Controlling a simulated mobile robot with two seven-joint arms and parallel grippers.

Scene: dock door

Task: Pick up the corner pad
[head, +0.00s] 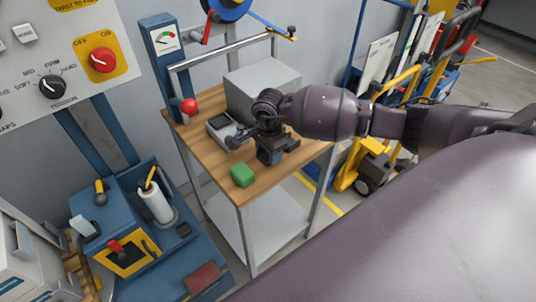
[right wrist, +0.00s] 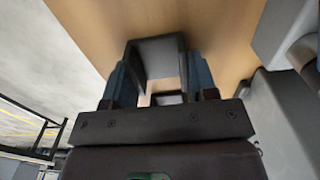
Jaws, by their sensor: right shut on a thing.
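The corner pad (right wrist: 157,52) is a dark, angular piece between the blue fingers of my right gripper (right wrist: 158,78) in the right wrist view. The gripper is shut on it, with a finger at each side. In the head view my right gripper (head: 271,146) is over the wooden worktable (head: 215,162), in front of a grey box. There the dark pad is hard to tell from the dark gripper parts. I cannot tell whether the pad touches the tabletop. My left gripper is not in view.
A green block (head: 243,175) lies near the table's front corner. A small grey device (head: 222,126) and a large grey box (head: 262,90) stand on the table close to my gripper. A metal rail with a red knob (head: 189,105) borders the back left.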

